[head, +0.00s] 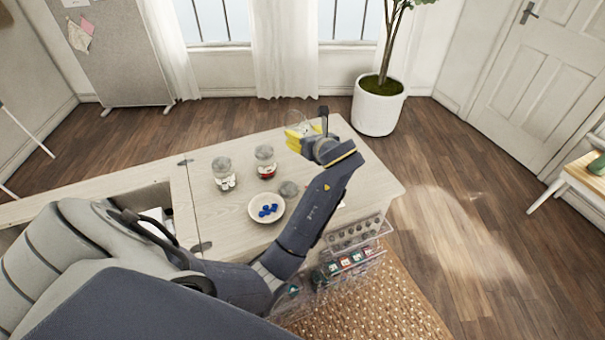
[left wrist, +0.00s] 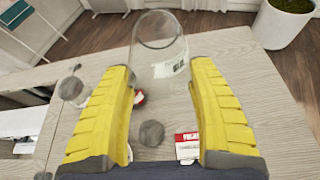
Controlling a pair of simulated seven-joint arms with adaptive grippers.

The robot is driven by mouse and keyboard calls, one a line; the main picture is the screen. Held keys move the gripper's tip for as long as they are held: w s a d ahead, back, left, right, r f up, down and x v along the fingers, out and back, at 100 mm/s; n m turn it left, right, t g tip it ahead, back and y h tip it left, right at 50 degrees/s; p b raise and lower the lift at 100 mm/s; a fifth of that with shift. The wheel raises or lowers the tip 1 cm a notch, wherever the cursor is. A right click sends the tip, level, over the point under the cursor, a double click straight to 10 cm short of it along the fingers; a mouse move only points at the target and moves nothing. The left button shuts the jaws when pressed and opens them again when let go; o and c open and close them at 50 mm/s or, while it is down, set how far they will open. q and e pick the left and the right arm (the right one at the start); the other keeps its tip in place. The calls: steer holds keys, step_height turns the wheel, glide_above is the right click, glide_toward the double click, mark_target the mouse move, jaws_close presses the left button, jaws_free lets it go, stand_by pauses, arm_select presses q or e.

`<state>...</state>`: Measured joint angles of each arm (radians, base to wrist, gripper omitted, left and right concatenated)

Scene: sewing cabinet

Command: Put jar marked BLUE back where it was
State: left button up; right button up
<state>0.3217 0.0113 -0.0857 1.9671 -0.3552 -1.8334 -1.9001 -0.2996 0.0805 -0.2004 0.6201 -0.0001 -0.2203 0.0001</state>
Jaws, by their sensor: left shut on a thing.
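My left gripper (head: 303,138) is shut on a clear glass jar (left wrist: 158,50), between its yellow fingers (left wrist: 160,95), above the right part of the table. The jar looks empty and has no lid on; the small print on its label is too blurred to read. In the head view the jar is mostly hidden behind the gripper. My right gripper is not in view.
Two jars with grey tops stand left of my gripper, one with red contents (head: 265,163) and one with pale contents (head: 223,175). A red and white card (left wrist: 187,147) lies on the table (head: 375,185). Clear drawers (head: 350,262) stick out at the front. The table's right end is bare.

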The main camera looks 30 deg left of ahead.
mark_target(303, 183)
arm_select(q)
step_height(303, 183, down, 18)
steer(key=shift+r, duration=0.2)
stand_by(0.4)
steer(key=shift+f, duration=0.1)
steer(key=o, duration=1.4)
steer(key=v, duration=1.1)
steer(key=shift+a, duration=0.1)
steer(key=shift+s+d+r, duration=0.3)
steer(key=shift+d+r, duration=0.05)
steer(key=shift+d, duration=0.1)
steer(key=shift+c, duration=0.7)
